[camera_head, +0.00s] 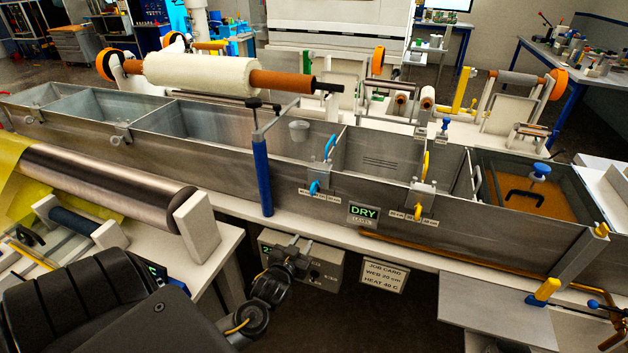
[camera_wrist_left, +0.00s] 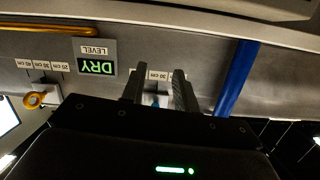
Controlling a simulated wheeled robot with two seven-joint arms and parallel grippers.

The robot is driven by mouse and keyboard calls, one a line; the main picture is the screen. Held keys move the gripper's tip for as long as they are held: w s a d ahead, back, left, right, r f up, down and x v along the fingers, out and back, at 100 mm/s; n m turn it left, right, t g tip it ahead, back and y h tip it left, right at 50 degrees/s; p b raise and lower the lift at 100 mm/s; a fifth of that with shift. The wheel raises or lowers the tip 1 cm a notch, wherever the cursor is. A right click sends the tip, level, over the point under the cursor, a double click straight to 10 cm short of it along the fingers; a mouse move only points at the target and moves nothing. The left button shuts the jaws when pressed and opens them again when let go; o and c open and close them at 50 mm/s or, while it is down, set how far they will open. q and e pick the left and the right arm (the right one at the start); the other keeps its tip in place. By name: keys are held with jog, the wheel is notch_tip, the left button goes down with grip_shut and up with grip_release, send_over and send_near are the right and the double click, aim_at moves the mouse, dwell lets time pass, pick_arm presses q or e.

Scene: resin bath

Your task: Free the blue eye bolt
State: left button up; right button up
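The blue eye bolt (camera_head: 314,187) sits in a grey bracket on the front wall of the long metal tank, below an upright blue ring handle (camera_head: 330,147) at the wall's top edge. My left gripper (camera_head: 291,245) is below it and a little to the left, apart from it in the head view. In the left wrist view my left gripper (camera_wrist_left: 156,86) has its two dark fingers apart, with a bit of blue (camera_wrist_left: 153,99) showing between them, partly hidden. I cannot tell whether they touch anything. My right gripper is not seen.
A yellow eye bolt (camera_head: 418,210) sits in a similar bracket to the right; it also shows in the left wrist view (camera_wrist_left: 35,100). A blue post (camera_head: 262,175) stands to the left of the blue bolt. A grey control box (camera_head: 322,268) is behind my gripper, under the tank.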

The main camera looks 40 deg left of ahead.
pick_arm(q)
jog(key=n+t, duration=0.1)
jog(key=t, duration=0.1)
send_near(311, 192)
jog(key=w, duration=0.1)
jog(key=shift+y, duration=0.4)
jog(key=p+x, duration=0.3)
jog(key=x, duration=0.7)
jog(key=shift+w+a+f+p, duration=0.15)
jog(key=shift+w+p, duration=0.15)
jog(key=shift+w, duration=0.25)
grip_shut()
